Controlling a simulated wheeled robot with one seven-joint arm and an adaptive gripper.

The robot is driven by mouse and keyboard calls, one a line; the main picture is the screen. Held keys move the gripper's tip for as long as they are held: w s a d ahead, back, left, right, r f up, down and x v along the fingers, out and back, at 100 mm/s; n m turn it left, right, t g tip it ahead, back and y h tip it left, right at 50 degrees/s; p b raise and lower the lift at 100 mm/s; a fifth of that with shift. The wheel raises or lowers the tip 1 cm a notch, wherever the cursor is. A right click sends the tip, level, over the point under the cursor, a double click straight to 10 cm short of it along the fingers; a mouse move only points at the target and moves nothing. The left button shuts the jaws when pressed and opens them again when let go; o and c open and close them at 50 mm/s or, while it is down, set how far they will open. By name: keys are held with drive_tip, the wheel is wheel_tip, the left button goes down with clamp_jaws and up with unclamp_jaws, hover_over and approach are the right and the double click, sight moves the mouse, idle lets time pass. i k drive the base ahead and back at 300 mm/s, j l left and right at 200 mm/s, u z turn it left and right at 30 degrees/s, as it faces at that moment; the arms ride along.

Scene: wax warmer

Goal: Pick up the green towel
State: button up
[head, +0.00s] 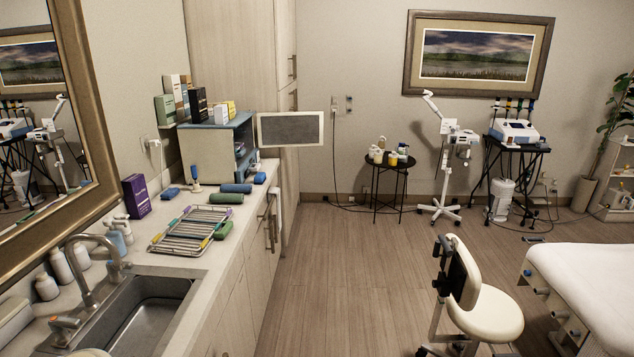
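Two green rolled items that look like towels lie on the counter (178,262) at the left in the head view. One green towel (227,198) lies behind the wire rack, near the blue rolls. The other green roll (223,230) lies at the rack's right side, close to the counter's front edge. I cannot tell which of the two the task means. My gripper is not in view.
A metal rack (190,229) with coloured pieces sits beside the rolls. Blue rolls (236,188) lie behind. A sink (143,312) and faucet (88,270) are nearer. The floor (330,270) right of the counter is clear.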

sight(235, 197)
drive_tip(key=i, duration=1)
drive_tip(key=i+l+u, duration=0.1)
drive_tip(key=i, duration=0.95)
drive_tip(key=i+u, duration=0.3)
drive_tip(key=i, duration=0.15)
drive_tip(key=i+l+u, duration=0.15)
drive_tip(key=i+u, duration=0.2)
drive_tip(key=i+l+u, duration=0.3)
drive_tip(key=i, duration=0.2)
drive_tip(key=i+l+u, duration=0.3)
drive_tip(key=i+l, duration=0.1)
drive_tip(key=i, duration=0.25)
drive_tip(key=j+u, duration=0.05)
